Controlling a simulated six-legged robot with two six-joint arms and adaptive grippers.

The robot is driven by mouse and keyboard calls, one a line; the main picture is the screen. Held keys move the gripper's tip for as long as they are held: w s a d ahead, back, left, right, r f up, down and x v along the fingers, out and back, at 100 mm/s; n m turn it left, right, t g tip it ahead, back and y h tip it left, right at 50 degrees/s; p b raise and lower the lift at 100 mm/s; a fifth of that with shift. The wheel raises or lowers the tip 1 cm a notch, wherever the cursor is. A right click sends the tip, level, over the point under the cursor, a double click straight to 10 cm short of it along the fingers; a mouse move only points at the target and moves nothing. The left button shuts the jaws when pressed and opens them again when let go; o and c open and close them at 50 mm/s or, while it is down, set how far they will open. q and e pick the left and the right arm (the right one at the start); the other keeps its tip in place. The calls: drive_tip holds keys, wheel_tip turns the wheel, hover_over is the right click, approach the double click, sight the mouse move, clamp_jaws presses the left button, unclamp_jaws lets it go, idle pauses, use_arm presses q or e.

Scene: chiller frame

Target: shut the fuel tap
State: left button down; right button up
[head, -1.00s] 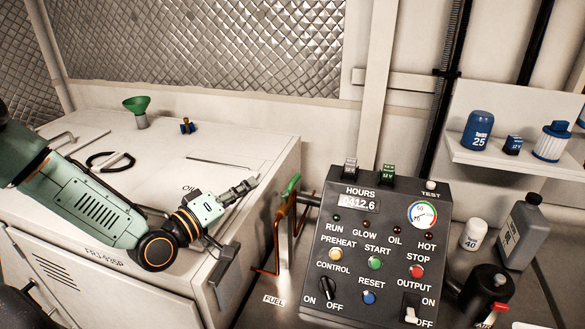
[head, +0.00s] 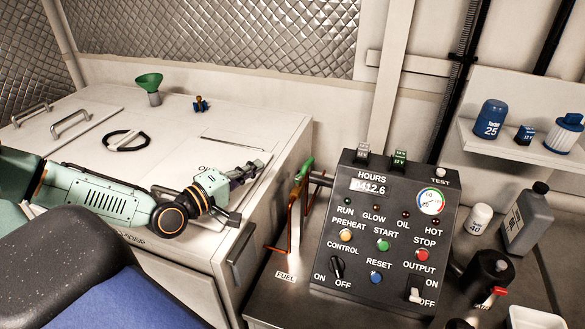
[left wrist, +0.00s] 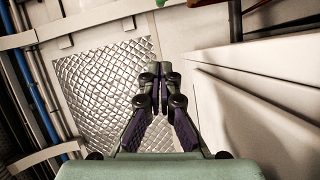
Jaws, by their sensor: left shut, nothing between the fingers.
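The fuel tap has a green handle (head: 304,173) and stands on copper-coloured piping at the right side of the white cabinet, just left of the control panel. A FUEL label (head: 285,276) lies below it. My left gripper (head: 262,167) is over the cabinet's right end, a little left of the handle and apart from it. Its fingers are together and empty, as the left wrist view (left wrist: 160,68) also shows. At that view's top edge is a small green piece (left wrist: 160,3); I cannot tell if it is the handle. My right gripper is not in view.
The control panel (head: 375,232) stands close right of the tap. Bottles and a black canister (head: 488,270) stand at the right.

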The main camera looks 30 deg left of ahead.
sight(305, 169)
use_arm(q)
drive_tip(key=shift+w+d+f+b, duration=0.15)
drive_tip(key=shift+w+f+b, duration=0.2)
drive_tip(key=shift+w, duration=0.15)
drive_tip(key=w+b, duration=0.1)
drive_tip(key=w+d+b, duration=0.1)
drive_tip(key=shift+w, duration=0.3)
drive_tip(key=w+d+b, duration=0.4)
drive_tip(key=shift+w+d+f, duration=0.15)
drive_tip(key=shift+w+f, duration=0.1)
drive_tip(key=shift+f, duration=0.1)
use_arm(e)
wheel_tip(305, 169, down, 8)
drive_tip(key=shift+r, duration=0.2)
use_arm(q)
drive_tip(key=shift+w+d, duration=0.1)
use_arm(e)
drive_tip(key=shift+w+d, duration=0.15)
use_arm(q)
drive_tip(key=shift+w+m+g+h, duration=0.1)
drive_tip(key=shift+m+g+h, duration=0.2)
drive_tip(key=shift+m+h, duration=0.35)
